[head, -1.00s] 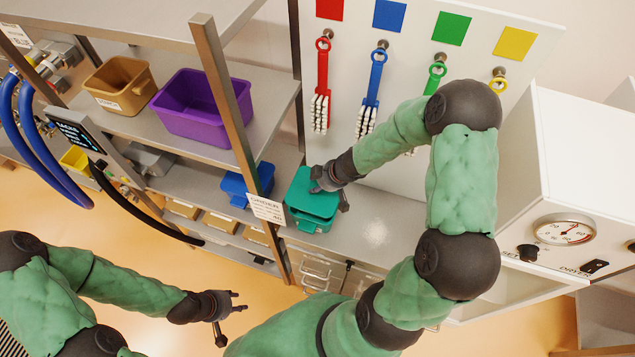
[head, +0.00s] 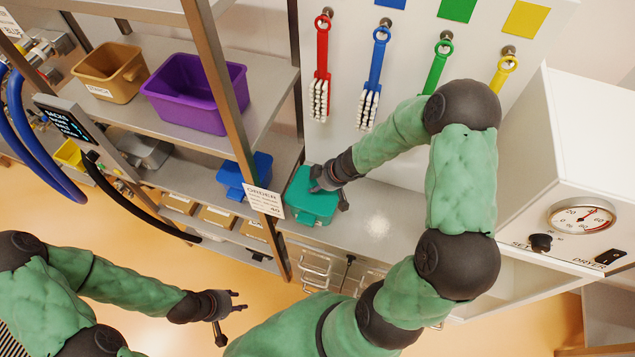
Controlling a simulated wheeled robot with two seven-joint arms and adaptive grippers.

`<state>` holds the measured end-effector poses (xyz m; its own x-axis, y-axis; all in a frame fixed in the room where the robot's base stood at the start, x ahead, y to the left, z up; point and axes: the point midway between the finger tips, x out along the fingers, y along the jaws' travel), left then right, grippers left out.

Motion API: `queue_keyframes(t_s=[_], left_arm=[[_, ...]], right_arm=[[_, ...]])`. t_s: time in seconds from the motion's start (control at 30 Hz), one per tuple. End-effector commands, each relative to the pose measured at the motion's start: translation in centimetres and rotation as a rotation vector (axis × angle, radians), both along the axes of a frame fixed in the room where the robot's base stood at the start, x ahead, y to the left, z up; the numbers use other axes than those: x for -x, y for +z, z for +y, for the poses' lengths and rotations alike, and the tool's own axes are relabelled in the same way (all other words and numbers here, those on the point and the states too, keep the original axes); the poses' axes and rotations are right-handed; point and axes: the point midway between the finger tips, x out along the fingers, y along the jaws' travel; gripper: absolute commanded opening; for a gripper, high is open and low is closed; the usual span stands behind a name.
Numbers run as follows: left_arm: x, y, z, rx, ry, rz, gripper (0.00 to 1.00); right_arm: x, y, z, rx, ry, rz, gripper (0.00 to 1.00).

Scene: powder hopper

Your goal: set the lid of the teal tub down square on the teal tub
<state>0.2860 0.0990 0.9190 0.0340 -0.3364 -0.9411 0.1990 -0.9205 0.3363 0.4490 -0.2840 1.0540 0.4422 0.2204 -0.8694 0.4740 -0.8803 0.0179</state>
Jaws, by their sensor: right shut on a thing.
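The teal lid (head: 312,186) is held by my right gripper (head: 330,192), whose fingers are shut at its right part. The teal tub (head: 310,217) is directly under the lid on the grey counter, and only a little of its front side shows. The lid looks roughly lined up with the tub. From above I cannot tell whether the lid touches the rim or hangs just over it. My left gripper (head: 230,312) is open and empty, over the orange floor, well away from the tub.
A blue tub (head: 244,178) and a shelf post (head: 232,100) with an order card (head: 264,200) stand close left of the teal tub. Brushes hang on the white board behind. The counter (head: 375,225) to the right is clear, up to the white dryer (head: 590,170).

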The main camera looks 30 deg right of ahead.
Motion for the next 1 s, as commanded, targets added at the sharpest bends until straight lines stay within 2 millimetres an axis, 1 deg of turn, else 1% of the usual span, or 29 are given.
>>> queue_keyframes(t_s=[0.03,0.07,0.1,0.13,0.17,0.6,1.0], left_arm=[[0.0,0.0,0.0,0.000,0.000,0.000,0.40],[0.0,0.0,0.0,0.000,0.000,0.000,0.40],[0.0,0.0,0.0,0.000,0.000,0.000,0.40],[0.0,0.0,0.0,0.000,0.000,0.000,0.40],[0.0,0.0,0.0,0.000,0.000,0.000,0.40],[0.0,0.0,0.0,0.000,0.000,0.000,0.40],[0.0,0.0,0.0,0.000,0.000,0.000,0.40]], right_arm=[[0.1,-0.1,0.1,-0.003,-0.001,0.004,0.02],[0.1,-0.2,0.1,-0.002,-0.001,0.005,0.40],[0.1,-0.2,0.1,-0.002,-0.001,0.005,0.52],[0.1,-0.2,0.1,-0.002,-0.001,0.005,0.60],[0.1,-0.1,0.1,-0.003,-0.001,0.004,0.62],[0.2,0.2,0.0,-0.001,-0.001,0.003,0.62],[1.6,3.0,-0.8,-0.001,-0.001,0.002,0.62]])
